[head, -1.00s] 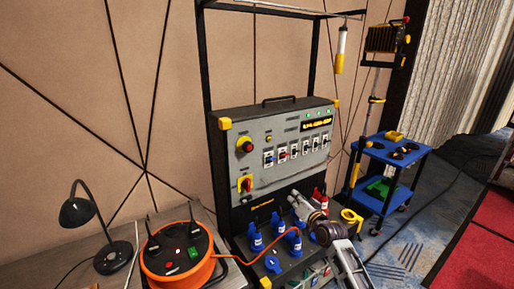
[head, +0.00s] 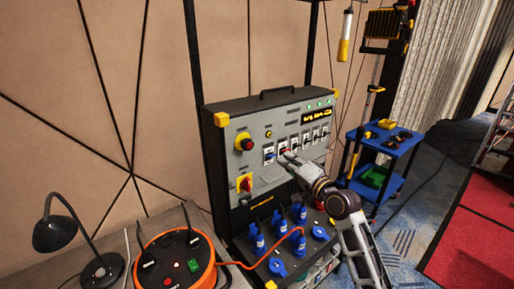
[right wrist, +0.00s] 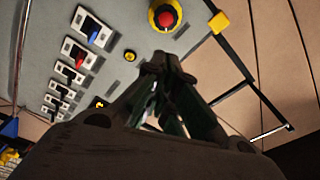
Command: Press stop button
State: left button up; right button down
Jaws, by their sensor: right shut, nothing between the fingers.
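The red mushroom button (head: 245,143) on a round yellow base sits at the upper left of the grey control panel (head: 222,160). It also shows at the top of the right wrist view (right wrist: 166,17). My right gripper (head: 287,158) is in front of the panel, to the right of and a little below the red button, apart from it. In the right wrist view my right gripper (right wrist: 163,64) has its fingertips together and empty, pointing up the picture just below the button. My left gripper is not in view.
A row of switches (head: 296,146) lies beside the button, and a red-and-yellow rotary switch (head: 244,183) below it. Blue sockets (head: 277,267) fill the lower panel. An orange cable reel (head: 205,270) and a black lamp (head: 62,232) stand left. A blue cart (head: 380,139) stands right.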

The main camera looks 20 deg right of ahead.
jog(key=shift+s+a+f+m+g+y, duration=0.15)
jog(key=shift+a+f+m, duration=0.1)
jog(key=shift+m, duration=0.45)
jog(key=shift+a+f+m+g+y, duration=0.2)
jog(key=shift+a+m, duration=0.1)
jog(key=shift+m, duration=0.4)
jog(key=shift+s+a+f+m+g+y, duration=0.15)
jog(key=shift+a+m, duration=0.1)
jog(key=shift+m, duration=0.45)
jog(key=shift+w, duration=0.2)
jog(key=p, duration=0.3)
send_near(253, 145)
jog(key=shift+x, duration=3.55)
jog(key=shift+f, duration=0.1)
jog(key=shift+w, duration=0.1)
